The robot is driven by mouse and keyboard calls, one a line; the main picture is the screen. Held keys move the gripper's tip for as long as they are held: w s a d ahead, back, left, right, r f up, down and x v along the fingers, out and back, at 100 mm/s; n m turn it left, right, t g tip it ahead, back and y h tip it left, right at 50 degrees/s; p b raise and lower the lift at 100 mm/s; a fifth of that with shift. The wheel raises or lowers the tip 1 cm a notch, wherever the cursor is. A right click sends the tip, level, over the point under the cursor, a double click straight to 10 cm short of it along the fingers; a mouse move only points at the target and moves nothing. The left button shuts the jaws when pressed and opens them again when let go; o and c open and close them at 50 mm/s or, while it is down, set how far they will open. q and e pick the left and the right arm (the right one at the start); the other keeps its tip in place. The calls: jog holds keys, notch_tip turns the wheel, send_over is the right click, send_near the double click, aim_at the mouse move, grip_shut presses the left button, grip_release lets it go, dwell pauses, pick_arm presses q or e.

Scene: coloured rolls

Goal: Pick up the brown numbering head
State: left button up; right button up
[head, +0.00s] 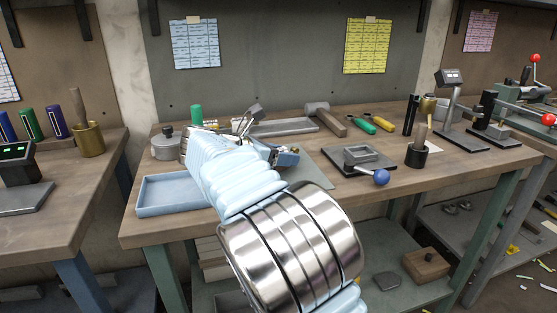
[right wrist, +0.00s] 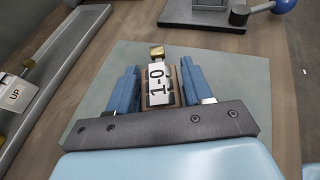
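The brown numbering head (right wrist: 174,88) shows in the right wrist view, with a white label reading 1-0 on it and a brass knob at its far end. It is over the grey-green mat (right wrist: 235,80). My right gripper (right wrist: 160,66) has its two blue fingers on either side of it. The fingers look apart, with a narrow gap beside the head; contact is not clear. In the head view my right arm hides the numbering head, and only part of the right gripper (head: 287,157) shows. My left gripper is not in view.
A light blue tray (head: 150,207) lies left of my arm. A metal fixture with a blue ball handle (head: 381,177) stands to the right. A mallet (head: 320,112) and screwdrivers (head: 382,123) lie behind. A grey rail (right wrist: 62,62) with a piece labelled UP (right wrist: 17,93) is left of the mat.

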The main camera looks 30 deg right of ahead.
jog(key=c, duration=0.7)
jog(key=shift+r, duration=0.1)
